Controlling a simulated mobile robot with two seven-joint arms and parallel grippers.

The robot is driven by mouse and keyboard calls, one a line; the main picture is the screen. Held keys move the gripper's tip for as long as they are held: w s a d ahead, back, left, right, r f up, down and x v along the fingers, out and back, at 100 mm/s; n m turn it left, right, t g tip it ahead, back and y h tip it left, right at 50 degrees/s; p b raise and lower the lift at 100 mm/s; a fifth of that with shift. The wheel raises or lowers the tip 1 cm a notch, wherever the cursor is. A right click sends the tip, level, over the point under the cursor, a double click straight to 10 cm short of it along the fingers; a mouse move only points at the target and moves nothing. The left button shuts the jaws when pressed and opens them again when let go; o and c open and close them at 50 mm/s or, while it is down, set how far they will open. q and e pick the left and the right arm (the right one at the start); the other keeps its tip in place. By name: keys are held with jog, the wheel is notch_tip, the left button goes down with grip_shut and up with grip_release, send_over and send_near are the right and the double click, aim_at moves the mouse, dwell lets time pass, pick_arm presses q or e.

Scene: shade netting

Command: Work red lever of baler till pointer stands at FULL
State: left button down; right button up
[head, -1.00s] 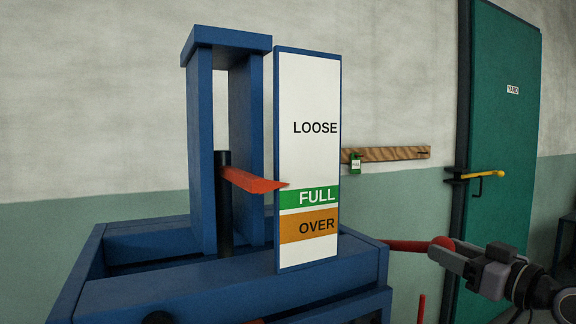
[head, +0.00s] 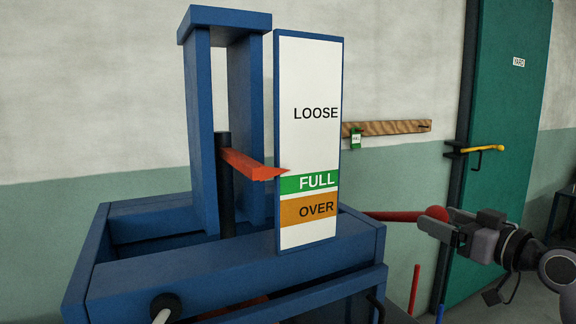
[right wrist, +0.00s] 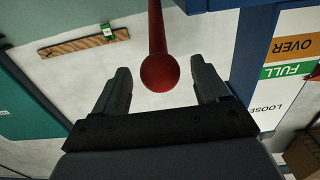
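The blue baler (head: 180,275) stands at centre left. Its white board (head: 308,80) reads LOOSE, FULL and OVER from top to bottom. The red pointer (head: 250,165) has its tip just above the top edge of the green FULL band (head: 308,184). The red lever (head: 395,216) sticks out to the right of the baler and ends in a red ball. My right gripper (head: 434,220) is at the ball. In the right wrist view the ball (right wrist: 160,73) sits between the open fingers, with gaps on both sides. My left gripper is not in view.
A wooden rail (head: 390,128) with a small green tag (head: 355,139) is on the wall behind. A green door (head: 505,150) with a yellow handle (head: 480,149) stands at the right. A thin red upright rod (head: 414,290) shows below my right gripper.

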jog(key=shift+b+v, duration=0.7)
jog(key=shift+v, duration=1.85)
jog(key=o, duration=0.5)
jog(key=b+v, duration=0.2)
jog(key=v, duration=0.5)
